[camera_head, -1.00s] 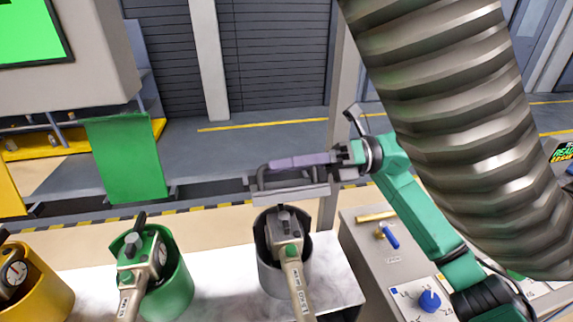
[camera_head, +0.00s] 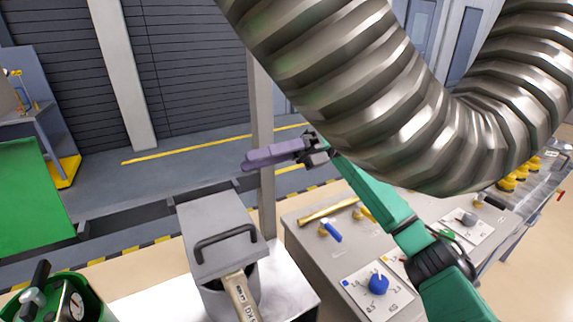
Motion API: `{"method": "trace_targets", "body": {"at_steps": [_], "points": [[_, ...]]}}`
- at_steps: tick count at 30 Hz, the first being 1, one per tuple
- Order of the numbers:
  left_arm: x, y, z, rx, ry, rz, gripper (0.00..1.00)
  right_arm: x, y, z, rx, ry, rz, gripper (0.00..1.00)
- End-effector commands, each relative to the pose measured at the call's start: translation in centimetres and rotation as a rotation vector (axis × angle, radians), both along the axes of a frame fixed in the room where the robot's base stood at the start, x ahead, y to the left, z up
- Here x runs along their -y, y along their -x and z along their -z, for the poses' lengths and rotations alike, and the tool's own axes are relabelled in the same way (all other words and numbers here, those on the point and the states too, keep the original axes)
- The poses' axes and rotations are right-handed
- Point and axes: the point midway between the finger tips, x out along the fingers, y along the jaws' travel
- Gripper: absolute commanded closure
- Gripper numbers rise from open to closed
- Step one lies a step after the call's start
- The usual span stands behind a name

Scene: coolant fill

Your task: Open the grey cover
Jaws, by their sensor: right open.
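The grey cover (camera_head: 207,222) is a flat plate with a dark bar handle (camera_head: 226,241). It lies lowered over the grey container (camera_head: 213,303), its handle side facing me, and hides most of the opening. I cannot tell whether it rests fully shut. My right gripper (camera_head: 250,160), with purple fingers, is open and empty, above and behind the cover, clear of the handle. My left gripper is not in view.
A green container (camera_head: 88,308) with a gauge and nozzle stands at the lower left. A large ribbed metal hose (camera_head: 400,90) hangs across the upper right.

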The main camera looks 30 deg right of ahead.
Motion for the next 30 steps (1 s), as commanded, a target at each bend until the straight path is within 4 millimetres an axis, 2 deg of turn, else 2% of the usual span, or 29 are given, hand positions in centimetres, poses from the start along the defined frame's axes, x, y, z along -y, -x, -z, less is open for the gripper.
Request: {"method": "trace_targets", "body": {"at_steps": [1,3,6,9,24,26,30], "points": [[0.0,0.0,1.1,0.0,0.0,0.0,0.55,1.5,-0.1,0.5,0.002,0.002,0.006,0.55],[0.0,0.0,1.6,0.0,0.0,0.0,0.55,3.2,0.0,0.4,0.002,-0.001,0.004,0.55],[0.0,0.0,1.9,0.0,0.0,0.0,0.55,5.0,-0.1,0.2,0.002,0.001,0.002,0.55],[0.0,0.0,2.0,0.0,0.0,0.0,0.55,5.8,0.0,0.0,0.002,0.0,0.0,0.55],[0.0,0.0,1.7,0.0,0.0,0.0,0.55,5.9,0.0,-0.2,0.001,0.0,-0.001,0.55],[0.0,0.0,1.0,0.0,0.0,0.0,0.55,5.9,0.0,-0.9,0.001,0.0,-0.001,0.55],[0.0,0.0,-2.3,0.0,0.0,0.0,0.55,5.9,0.0,-4.2,0.001,0.0,-0.001,0.55]]}}
